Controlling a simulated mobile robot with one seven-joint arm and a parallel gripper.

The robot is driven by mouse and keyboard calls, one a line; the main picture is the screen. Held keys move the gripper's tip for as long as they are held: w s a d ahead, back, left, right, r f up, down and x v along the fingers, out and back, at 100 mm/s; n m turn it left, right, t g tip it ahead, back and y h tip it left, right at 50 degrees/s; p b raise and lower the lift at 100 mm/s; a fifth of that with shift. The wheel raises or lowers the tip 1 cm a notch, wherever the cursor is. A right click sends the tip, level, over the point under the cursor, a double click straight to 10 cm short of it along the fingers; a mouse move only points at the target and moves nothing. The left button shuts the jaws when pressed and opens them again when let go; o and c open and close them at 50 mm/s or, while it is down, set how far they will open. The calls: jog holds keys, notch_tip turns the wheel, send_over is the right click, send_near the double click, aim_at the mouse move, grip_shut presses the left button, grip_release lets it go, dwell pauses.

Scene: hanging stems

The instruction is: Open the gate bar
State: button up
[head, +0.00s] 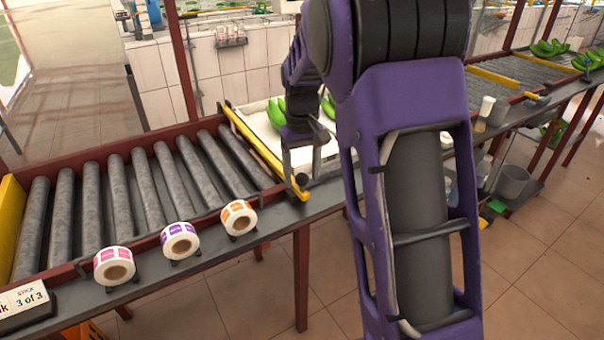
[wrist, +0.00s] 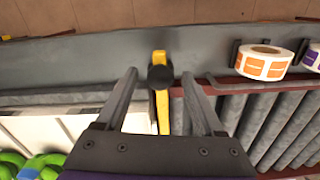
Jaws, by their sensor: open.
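The gate bar is a yellow bar (head: 262,150) lying across the roller conveyor's right end. Its near end has a black knob (wrist: 160,77) and a yellow tip. In the wrist view the yellow bar (wrist: 162,112) runs up between my fingers. My gripper (wrist: 159,78) is open, one finger on each side of the knob, with a visible gap on both sides. In the head view my gripper (head: 300,165) points down at the bar's near end. My arm hides part of the area to the right. I cannot tell the exact height of the fingertips over the knob.
Grey rollers (head: 120,190) lie left of the bar. Three label rolls, pink (head: 114,265), purple (head: 180,241) and orange (head: 239,217), stand along the near rail. A white tray (head: 258,122) with green bananas (head: 277,112) sits right of the bar. Tiled floor lies in front.

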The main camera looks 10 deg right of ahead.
grip_shut()
dwell(0.3)
jog(key=shift+r, duration=0.1)
dwell(1.0)
